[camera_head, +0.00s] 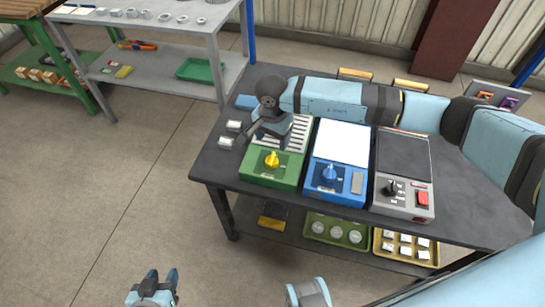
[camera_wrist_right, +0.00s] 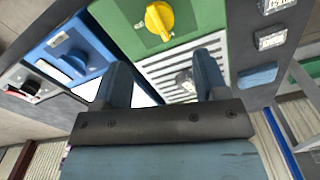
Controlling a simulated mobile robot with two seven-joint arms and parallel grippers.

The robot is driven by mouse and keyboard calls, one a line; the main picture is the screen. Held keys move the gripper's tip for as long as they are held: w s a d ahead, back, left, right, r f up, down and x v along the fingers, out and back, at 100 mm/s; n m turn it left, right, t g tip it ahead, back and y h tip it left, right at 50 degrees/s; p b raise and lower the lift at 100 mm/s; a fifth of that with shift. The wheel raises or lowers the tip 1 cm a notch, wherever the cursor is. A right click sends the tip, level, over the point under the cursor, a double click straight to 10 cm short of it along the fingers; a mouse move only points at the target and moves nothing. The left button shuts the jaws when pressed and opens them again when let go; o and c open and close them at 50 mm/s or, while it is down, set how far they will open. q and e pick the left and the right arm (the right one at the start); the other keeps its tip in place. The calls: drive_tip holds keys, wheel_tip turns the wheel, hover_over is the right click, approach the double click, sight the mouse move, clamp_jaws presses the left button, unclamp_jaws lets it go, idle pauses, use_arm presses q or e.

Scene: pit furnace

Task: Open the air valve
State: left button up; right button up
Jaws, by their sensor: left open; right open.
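A green unit with a yellow knob (camera_head: 272,160), a blue unit with a blue knob (camera_head: 328,174) and a grey unit with a black knob (camera_head: 391,188) stand side by side on the dark table. I cannot tell which knob is the air valve. My right gripper (camera_head: 268,138) is over the slatted back part of the green unit, behind the yellow knob. In the right wrist view my right gripper (camera_wrist_right: 162,72) is open and empty, with the yellow knob (camera_wrist_right: 159,19) beyond the fingers, apart from them. My left gripper (camera_head: 156,280) is open and empty at the bottom edge.
The dark table (camera_head: 213,172) has small white-topped pieces (camera_head: 233,125) near its left side. A red switch (camera_head: 423,199) is on the grey unit. Trays (camera_head: 337,231) sit on the lower shelf. A grey shelf table (camera_head: 150,30) stands at the back left, with clear floor between.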

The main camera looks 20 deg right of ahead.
sight(272, 156)
wheel_tip(272, 156, down, 9)
drive_tip(key=shift+f, duration=0.1)
idle(0.3)
drive_tip(key=c, duration=0.9)
